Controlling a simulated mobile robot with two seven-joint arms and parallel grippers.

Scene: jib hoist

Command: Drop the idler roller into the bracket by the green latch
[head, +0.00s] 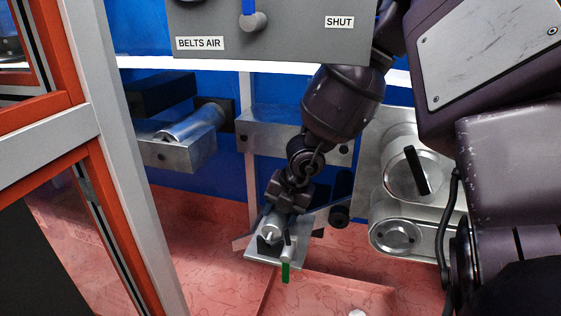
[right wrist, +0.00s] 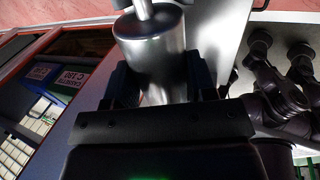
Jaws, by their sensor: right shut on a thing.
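My right gripper (head: 280,205) reaches down in the middle of the head view. It is shut on the idler roller (head: 269,232), a silver cylinder with a thin shaft end. The roller (right wrist: 155,45) fills the space between the two dark fingers in the right wrist view. In the head view the roller is at a small metal bracket (head: 262,257) with a dark block on it. The green latch (head: 285,272) hangs at the bracket's front edge. The gripper hides part of the roller, and I cannot tell whether its shaft rests in the bracket. My left gripper is not in view.
A grey panel (head: 290,35) with a blue lever hangs above. Another roller (head: 190,124) lies on a metal block at left. A pulley plate (head: 400,190) stands close on the right. A white and orange frame (head: 120,165) stands at left. The red floor (head: 210,220) is mostly clear.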

